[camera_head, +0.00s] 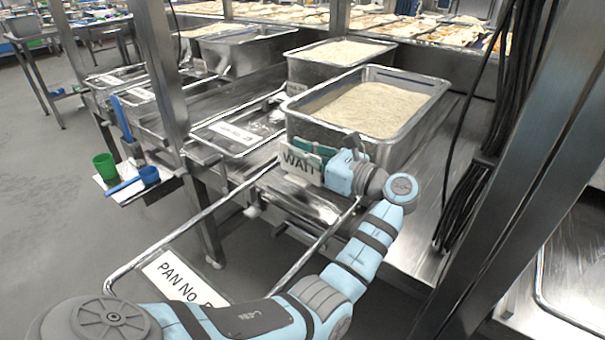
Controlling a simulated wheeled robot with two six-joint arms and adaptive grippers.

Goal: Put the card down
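A white card reading "WAIT" (299,162) stands nearly upright in front of the near rice pan (302,128). My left gripper (333,168) comes in from the right of the card and covers its right end. The gripper appears shut on the card, though its fingertips are mostly hidden. A dark green piece (315,147) shows just behind and above the card. Whether the card's lower edge touches the metal surface (310,203) below it cannot be told. My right gripper is out of view.
A second rice pan (340,52) stands behind. An empty labelled tray (235,134) lies to the left. A side shelf (125,185) holds a green cup (104,166) and a blue scoop (149,175). A metal post (165,75) and hanging black cables (475,180) flank the area.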

